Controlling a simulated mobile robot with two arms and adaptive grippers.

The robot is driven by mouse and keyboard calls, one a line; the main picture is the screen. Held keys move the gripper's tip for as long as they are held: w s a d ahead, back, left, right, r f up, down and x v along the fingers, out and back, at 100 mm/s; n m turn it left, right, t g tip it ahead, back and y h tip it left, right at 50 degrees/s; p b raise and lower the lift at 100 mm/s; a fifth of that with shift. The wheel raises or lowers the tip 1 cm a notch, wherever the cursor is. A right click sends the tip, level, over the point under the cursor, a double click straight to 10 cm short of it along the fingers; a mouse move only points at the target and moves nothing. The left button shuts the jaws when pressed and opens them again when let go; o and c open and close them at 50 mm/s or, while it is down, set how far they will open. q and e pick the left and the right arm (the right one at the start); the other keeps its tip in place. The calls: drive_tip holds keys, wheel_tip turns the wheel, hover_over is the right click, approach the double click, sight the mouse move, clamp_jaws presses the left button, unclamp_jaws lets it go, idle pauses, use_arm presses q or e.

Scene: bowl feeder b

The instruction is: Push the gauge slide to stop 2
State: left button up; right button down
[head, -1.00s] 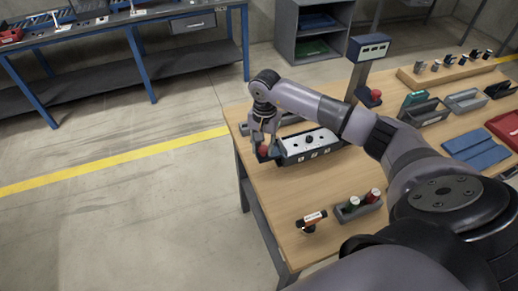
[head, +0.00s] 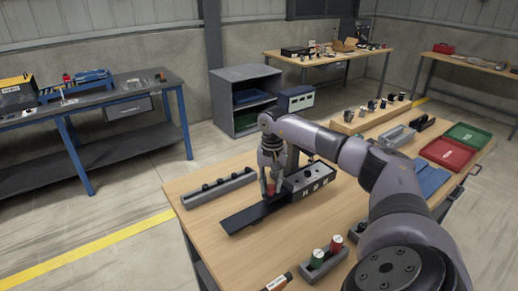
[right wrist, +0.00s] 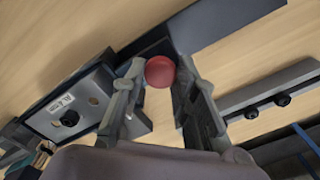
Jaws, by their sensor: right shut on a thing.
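The gauge block (head: 318,177) is a dark box with a light top and several small white labels on its front face, on the wooden table. A long flat black rail (head: 243,218) runs from it toward the lower left. A red knob (head: 271,189) stands over the rail, just left of the block. My right gripper (head: 270,181) points down and is shut on the knob. In the right wrist view the round red knob (right wrist: 160,71) sits between the two fingertips. The numbers on the labels are too small to read. My left gripper is out of view.
A grey rack (head: 218,188) with dark knobs lies behind the rail. Red (head: 446,154) and green (head: 468,136) trays are at the right. The table's left corner is mostly clear.

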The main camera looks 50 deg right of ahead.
drive_tip(key=shift+s+d, duration=0.1)
drive_tip(key=shift+d, duration=0.45)
drive_tip(key=c, duration=1.2)
unclamp_jaws()
drive_tip(key=shift+a, duration=0.1)
drive_tip(key=shift+c, duration=0.2)
wheel_tip(320, 180, up, 12)
